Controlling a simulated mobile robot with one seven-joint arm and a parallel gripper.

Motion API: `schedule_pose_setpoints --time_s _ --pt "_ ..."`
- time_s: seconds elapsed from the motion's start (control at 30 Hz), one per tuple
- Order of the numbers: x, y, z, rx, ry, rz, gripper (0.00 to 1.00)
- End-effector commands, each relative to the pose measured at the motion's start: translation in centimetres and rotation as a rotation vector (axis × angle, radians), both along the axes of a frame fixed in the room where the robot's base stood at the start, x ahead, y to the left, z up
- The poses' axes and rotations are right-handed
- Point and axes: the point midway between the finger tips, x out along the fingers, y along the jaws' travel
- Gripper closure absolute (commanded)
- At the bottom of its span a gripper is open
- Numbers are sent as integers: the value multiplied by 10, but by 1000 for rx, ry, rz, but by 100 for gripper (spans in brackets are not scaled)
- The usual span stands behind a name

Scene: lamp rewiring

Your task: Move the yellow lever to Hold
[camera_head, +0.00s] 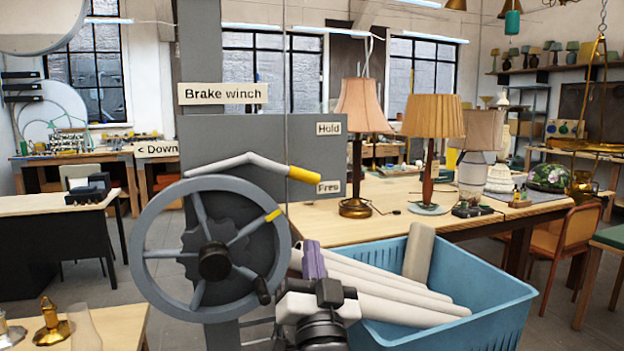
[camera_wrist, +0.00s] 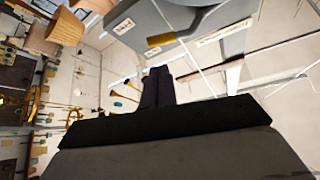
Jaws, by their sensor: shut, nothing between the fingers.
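The yellow lever (camera_head: 304,174) is the yellow-tipped end of a bent pale bar on the grey Brake winch panel. Its tip points right and slightly down, just above and left of the Free label (camera_head: 328,187). The Hold label (camera_head: 328,128) is higher on the panel. My gripper (camera_head: 313,246) is below the lever tip, apart from it, in front of the panel's lower right. In the wrist view its dark fingers (camera_wrist: 158,85) are together with nothing between them. A yellow patch (camera_wrist: 160,39) shows beyond the fingers; I cannot tell for sure if it is the lever.
A grey handwheel (camera_head: 213,250) with a yellow mark is left of my gripper. A blue crate (camera_head: 480,318) with pale rolls stands at the right. Lamps, including a pleated one (camera_head: 432,115), stand on the wooden table (camera_head: 330,222) behind. A cable runs vertically beside the panel.

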Motion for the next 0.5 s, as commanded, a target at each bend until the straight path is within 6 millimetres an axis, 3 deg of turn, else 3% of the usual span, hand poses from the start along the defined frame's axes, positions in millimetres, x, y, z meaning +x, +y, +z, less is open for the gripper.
schedule_pose_setpoints --time_s 0.17,0.5 --pt "17 1 13 2 2 1 100" --pt "78 7 52 1 1 1 100"
